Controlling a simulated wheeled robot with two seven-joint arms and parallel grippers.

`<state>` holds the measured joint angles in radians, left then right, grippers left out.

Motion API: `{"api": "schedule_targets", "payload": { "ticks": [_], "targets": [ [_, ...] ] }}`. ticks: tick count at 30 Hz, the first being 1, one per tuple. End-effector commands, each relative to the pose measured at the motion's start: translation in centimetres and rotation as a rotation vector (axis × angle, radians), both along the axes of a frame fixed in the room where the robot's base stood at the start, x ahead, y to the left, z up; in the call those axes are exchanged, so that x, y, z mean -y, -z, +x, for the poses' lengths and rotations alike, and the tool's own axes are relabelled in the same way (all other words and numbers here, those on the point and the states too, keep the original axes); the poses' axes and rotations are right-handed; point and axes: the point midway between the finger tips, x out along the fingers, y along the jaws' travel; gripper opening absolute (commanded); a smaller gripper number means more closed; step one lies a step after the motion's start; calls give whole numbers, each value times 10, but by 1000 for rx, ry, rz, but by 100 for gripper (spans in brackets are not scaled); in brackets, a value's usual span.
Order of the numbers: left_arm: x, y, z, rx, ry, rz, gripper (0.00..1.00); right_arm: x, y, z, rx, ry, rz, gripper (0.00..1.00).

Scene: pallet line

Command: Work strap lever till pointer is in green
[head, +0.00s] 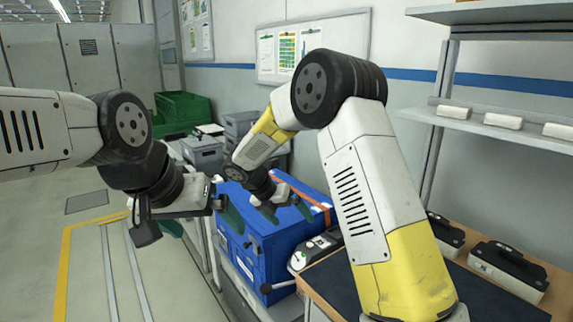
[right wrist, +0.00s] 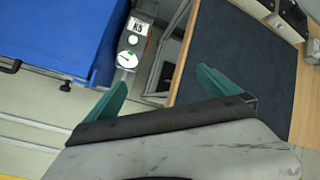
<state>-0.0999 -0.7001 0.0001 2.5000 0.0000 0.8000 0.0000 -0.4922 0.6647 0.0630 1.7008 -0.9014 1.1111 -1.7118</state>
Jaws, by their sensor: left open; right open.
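The strap tensioner (head: 318,247) is a grey unit beside the blue crate (head: 252,262). Its round white dial (head: 299,260) also shows in the right wrist view (right wrist: 128,60); the pointer is too small to read. The lever (head: 280,286), with a black knob, sticks out to the left low in front of the crate. An orange strap (head: 326,212) crosses the crate. My right gripper (head: 286,212) is open over the crate, apart from the lever; its green fingers (right wrist: 162,90) are empty. My left gripper (head: 203,220) is open at the crate's left side.
A workbench with a dark mat (right wrist: 240,60) stands right of the tensioner, with black-handled cases (head: 508,270) on it. Grey bins (head: 203,153) and a green bin (head: 183,110) stand behind. Floor at the left is clear, with a yellow line (head: 64,275).

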Motion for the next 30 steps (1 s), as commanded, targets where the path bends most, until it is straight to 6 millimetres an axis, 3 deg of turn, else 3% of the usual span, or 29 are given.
{"api": "schedule_targets", "payload": {
  "ticks": [1, 6, 15, 24, 30],
  "targets": [
    [0, 0, 0, 0, 0, 0, 100, 16, -22, -10, 50, 112, 71, 100],
    [0, 0, 0, 0, 0, 0, 100, 59, -73, -54, 208, 527, 313, 100],
    [0, 0, 0, 0, 0, 0, 100, 112, -137, -148, 437, 1289, 724, 100],
    [0, 0, 0, 0, 0, 0, 100, 132, -166, -240, 552, 2071, 1114, 100],
    [0, 0, 0, 0, 0, 0, 100, 132, -170, -276, 540, 2435, 1288, 100]
  ]
}}
